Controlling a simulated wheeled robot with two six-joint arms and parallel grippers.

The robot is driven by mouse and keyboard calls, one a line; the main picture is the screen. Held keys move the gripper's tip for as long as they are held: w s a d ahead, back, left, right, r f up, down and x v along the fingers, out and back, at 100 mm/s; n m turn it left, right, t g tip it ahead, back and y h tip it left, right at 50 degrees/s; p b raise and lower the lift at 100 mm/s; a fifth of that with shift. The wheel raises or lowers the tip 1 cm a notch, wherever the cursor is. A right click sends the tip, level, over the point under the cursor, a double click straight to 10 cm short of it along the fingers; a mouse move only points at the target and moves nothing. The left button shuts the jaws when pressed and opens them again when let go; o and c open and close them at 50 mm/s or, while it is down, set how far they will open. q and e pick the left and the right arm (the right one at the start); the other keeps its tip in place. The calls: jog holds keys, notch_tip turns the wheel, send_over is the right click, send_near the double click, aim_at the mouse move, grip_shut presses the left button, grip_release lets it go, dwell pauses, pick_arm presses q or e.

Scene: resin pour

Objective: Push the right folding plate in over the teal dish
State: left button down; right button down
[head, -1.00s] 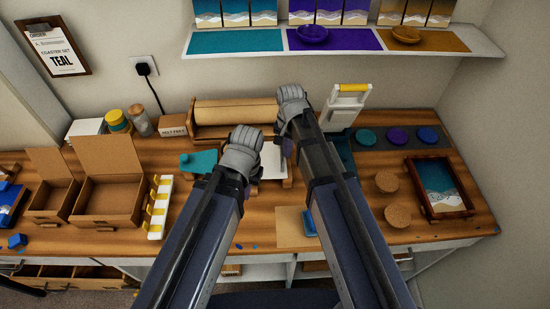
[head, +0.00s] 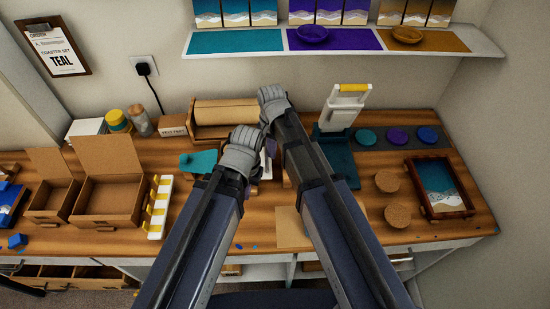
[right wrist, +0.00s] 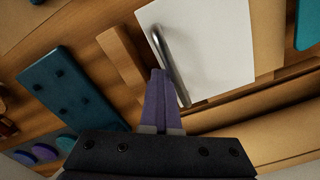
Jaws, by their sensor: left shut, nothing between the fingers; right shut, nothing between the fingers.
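A white plate (right wrist: 215,50) with a curved metal handle (right wrist: 170,65) lies beyond my right gripper in the right wrist view. I take it for the folding plate, but cannot tell which side it is. My right gripper (right wrist: 158,73) is shut and empty, its purple fingers beside the handle; contact is unclear. In the head view my right gripper (head: 272,100) is above my left gripper (head: 240,150), which is shut and empty. A teal piece (head: 198,162) shows left of the left gripper; I cannot tell whether it is the dish. My arms hide most of the plate area.
A wooden bar (right wrist: 122,58) lies beside the white plate. A teal press (head: 340,150) with a white upright stands to the right. Cork discs (head: 398,215) and a framed tray (head: 440,188) are farther right. A paper roll (head: 225,112) is behind, cardboard boxes (head: 108,200) left.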

jog(key=shift+d, duration=4.5)
notch_tip(320, 180, up, 10)
jog(key=p, duration=1)
jog(key=shift+a, duration=0.1)
